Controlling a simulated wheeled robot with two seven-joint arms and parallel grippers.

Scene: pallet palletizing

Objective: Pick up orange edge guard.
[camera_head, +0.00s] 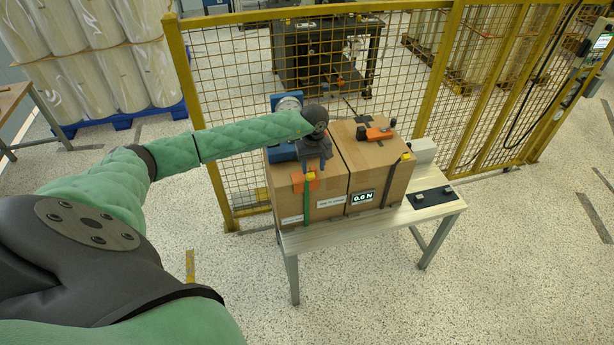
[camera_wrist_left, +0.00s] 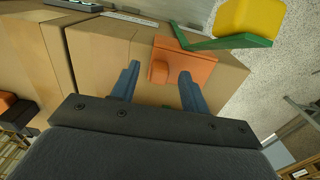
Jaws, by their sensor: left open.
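The orange edge guard (camera_head: 300,184) sits on the top front edge of the left cardboard box (camera_head: 324,208). A green strap (camera_head: 306,208) hangs from it down the box front. In the left wrist view the guard (camera_wrist_left: 191,66) is an orange plate with a raised knob, and the green strap lies across its far side. My left gripper (camera_head: 312,165) is above the left box, just behind the guard. In the wrist view its two blue fingers (camera_wrist_left: 158,75) are apart, with the knob between or just beyond their tips. Contact cannot be told. My right gripper is out of view.
A second box (camera_head: 376,170) stands close on the right, with an orange-and-black tool (camera_head: 375,133) on top and a dark strap. A display (camera_head: 363,197) reads 0.0 N. Both boxes stand on a light table (camera_head: 400,222) with a black pad (camera_head: 434,197). A yellow fence (camera_head: 236,75) rises behind.

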